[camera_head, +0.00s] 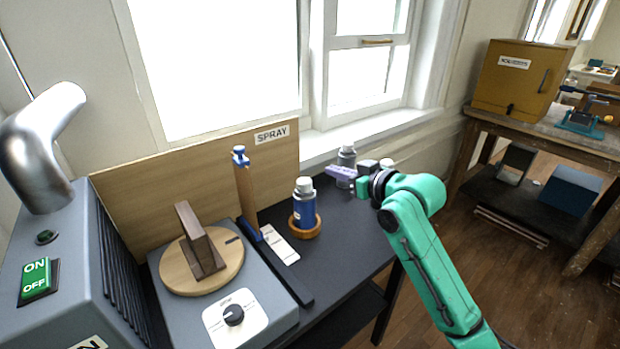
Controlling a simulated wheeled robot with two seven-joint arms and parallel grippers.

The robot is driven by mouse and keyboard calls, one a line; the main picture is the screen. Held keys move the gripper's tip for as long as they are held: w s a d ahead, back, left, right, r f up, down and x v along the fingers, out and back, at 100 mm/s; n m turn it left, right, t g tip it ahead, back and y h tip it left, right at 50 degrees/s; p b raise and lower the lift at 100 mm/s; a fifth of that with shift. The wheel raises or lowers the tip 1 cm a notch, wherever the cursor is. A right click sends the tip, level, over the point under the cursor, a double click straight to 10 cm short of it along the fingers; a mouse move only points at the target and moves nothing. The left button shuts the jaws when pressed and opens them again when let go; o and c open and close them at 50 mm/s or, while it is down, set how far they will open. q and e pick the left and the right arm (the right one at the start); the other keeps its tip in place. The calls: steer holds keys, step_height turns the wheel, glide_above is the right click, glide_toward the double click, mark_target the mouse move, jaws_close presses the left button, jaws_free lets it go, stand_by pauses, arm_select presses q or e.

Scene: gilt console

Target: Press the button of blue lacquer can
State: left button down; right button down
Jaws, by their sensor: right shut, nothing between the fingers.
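The blue lacquer can (304,212) stands upright in a round wooden ring holder (291,230) on the dark table. Its pale top (304,186) faces up and nothing covers it. My right gripper (330,169) reaches in from the right on a green arm. It is shut and empty, above and to the right of the blue can, apart from it. My left gripper is not in view.
A grey can (347,153) stands behind my right gripper, partly hidden by it. A wooden board signed SPRAY (140,195) backs the dark table (345,240). A turntable box (270,312) with a wooden bracket (203,245) and a blue-clamped post (246,195) stand left of the can.

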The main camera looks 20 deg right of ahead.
steer(key=shift+a, duration=0.1)
steer(key=p, duration=0.4)
glide_above(304, 183)
steer(key=d, duration=0.1)
step_height(304, 183, down, 2)
steer(key=f, duration=0.3)
steer(key=shift+s+d+f+p, duration=0.15)
steer(key=shift+s+f+p, duration=0.1)
steer(key=shift+s+p, duration=0.1)
steer(key=shift+s+f, duration=0.1)
steer(key=shift+f, duration=0.5)
